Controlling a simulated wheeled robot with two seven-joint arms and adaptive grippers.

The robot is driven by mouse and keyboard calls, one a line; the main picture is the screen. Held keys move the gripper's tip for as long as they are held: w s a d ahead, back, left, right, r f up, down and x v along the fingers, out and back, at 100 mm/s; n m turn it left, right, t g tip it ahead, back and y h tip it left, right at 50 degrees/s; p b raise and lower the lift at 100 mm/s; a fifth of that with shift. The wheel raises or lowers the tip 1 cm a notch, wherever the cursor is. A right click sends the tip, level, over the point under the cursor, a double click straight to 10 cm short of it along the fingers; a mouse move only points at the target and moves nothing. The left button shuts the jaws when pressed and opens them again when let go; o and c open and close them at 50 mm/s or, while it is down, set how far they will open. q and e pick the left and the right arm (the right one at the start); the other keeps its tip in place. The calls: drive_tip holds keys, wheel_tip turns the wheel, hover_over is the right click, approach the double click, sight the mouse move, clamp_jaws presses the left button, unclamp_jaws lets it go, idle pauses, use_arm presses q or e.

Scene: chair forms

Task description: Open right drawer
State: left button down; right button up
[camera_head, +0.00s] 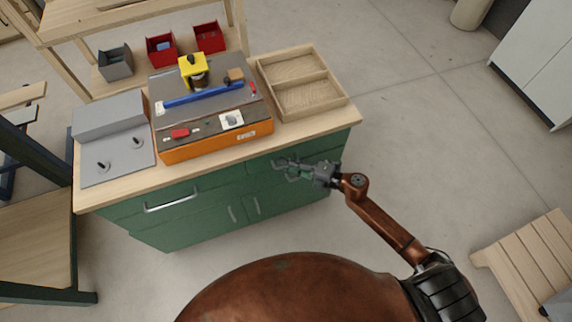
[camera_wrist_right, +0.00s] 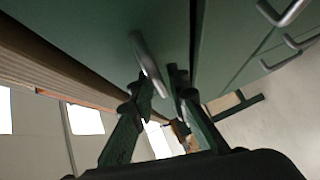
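The right drawer (camera_head: 265,180) is in the upper right of the green cabinet front and looks closed. My right gripper (camera_head: 283,169) is in front of it and covers its handle in the head view. In the right wrist view, the grey bar handle (camera_wrist_right: 147,60) stands at the gap between the two dark fingers of my right gripper (camera_wrist_right: 164,82). The fingers are apart, and the bar looks narrower than the gap. I cannot tell whether a finger touches it. My left gripper is not in view.
The left drawer has a long handle (camera_head: 171,203), and lower doors carry upright handles (camera_head: 232,213). The wooden worktop (camera_head: 325,122) holds an orange-edged toolboard (camera_head: 215,147) and a divided wooden tray (camera_head: 338,92). Floor to the right is free; a slatted wooden piece (camera_head: 535,262) stands at lower right.

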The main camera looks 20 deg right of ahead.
clamp_jaws()
idle(0.6)
